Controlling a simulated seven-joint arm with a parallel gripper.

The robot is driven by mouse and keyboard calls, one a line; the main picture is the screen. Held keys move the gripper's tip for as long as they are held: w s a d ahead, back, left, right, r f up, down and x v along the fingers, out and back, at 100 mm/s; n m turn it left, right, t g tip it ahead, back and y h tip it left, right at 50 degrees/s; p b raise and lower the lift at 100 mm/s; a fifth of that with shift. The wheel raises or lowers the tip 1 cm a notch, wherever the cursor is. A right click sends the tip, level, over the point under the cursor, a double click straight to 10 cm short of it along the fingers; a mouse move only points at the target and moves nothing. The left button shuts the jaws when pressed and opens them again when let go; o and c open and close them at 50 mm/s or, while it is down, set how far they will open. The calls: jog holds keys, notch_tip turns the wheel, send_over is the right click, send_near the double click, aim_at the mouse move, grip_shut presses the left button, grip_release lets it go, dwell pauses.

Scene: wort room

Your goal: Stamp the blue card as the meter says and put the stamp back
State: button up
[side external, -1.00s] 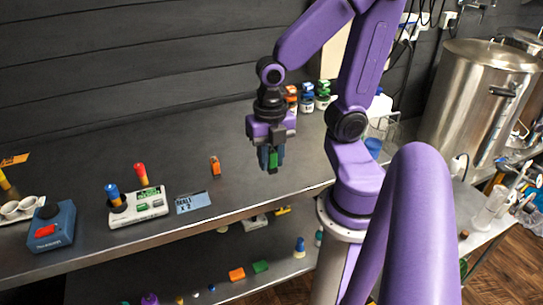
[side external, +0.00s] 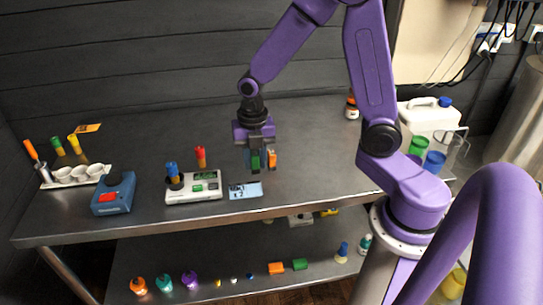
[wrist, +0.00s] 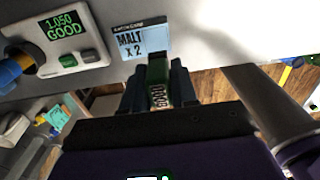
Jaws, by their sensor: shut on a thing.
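My gripper (side external: 258,163) is shut on a green stamp (side external: 255,158) and holds it upright above the bench, just behind the blue card. In the wrist view the stamp (wrist: 158,72) sits between the fingers, with GOOD lettered on its side. The blue card (side external: 245,190) lies flat on the bench; in the wrist view the card (wrist: 143,42) reads MALT X 2, and I see no stamp mark on it. The white meter (side external: 194,188) is left of the card. Its screen in the wrist view (wrist: 64,27) reads 1.050 GOOD. An orange stamp (side external: 272,159) stands beside my gripper.
A blue box with a red button (side external: 113,193) and a tray of white cups (side external: 75,175) are on the left. Blue (side external: 172,172) and red (side external: 200,157) topped pieces stand at the meter. The bench behind is clear; its front edge is close to the card.

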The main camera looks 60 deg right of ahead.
aim_at(253, 190)
jog(key=shift+w+f, duration=0.4)
jog(key=shift+f, duration=2.8)
jog(key=shift+f, duration=0.55)
jog(key=shift+r, duration=3.5)
jog(key=shift+s, duration=0.1)
